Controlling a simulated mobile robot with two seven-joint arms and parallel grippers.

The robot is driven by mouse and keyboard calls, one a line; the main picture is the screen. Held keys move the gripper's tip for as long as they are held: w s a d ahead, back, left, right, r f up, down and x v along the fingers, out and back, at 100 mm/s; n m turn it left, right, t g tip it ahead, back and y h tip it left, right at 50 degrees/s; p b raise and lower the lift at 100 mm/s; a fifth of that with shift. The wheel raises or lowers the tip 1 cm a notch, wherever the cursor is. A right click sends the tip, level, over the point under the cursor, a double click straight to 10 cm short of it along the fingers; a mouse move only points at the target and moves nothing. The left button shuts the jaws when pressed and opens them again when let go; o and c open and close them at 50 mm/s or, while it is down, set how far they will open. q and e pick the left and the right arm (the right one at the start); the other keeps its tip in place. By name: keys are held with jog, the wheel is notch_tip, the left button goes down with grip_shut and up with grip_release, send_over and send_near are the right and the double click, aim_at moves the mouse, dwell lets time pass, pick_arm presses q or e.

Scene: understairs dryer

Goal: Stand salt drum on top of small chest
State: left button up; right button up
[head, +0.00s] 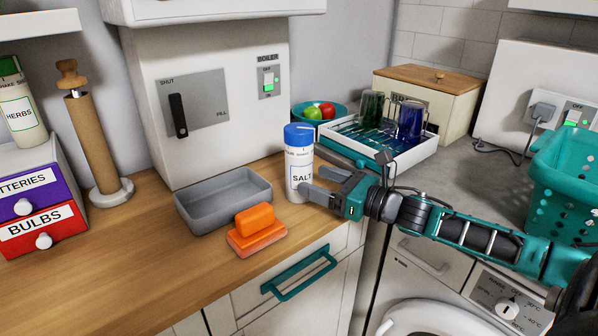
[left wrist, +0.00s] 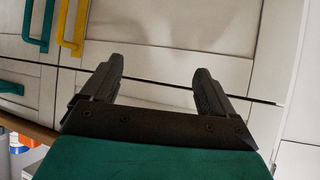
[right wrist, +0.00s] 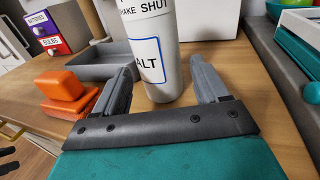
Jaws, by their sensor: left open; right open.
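The salt drum (head: 299,172), white with a blue lid, stands upright on the wooden worktop; its labelled side also shows in the right wrist view (right wrist: 154,58). My right gripper (head: 319,183) is open at the drum's lower part, with one finger on each side of it; I cannot tell whether either touches. The small chest (head: 38,197), with a purple BATTERIES drawer and a red BULBS drawer, stands at the far left. A HERBS drum (head: 18,112) stands on its top. My left gripper (left wrist: 158,88) is open and empty before cabinet fronts, outside the head view.
A grey tray (head: 222,201) and orange sponge-like blocks (head: 256,230) lie left of the drum. A paper-roll holder (head: 97,150) stands beside the chest. The boiler (head: 215,90) is behind. A dish rack (head: 380,140) with cups is to the right.

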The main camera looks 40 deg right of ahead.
aim_at(311, 178)
jog(key=shift+x, duration=2.75)
jog(key=shift+a, duration=0.1)
jog(key=c, duration=0.8)
jog(key=shift+r, duration=0.2)
jog(key=shift+c, duration=0.9)
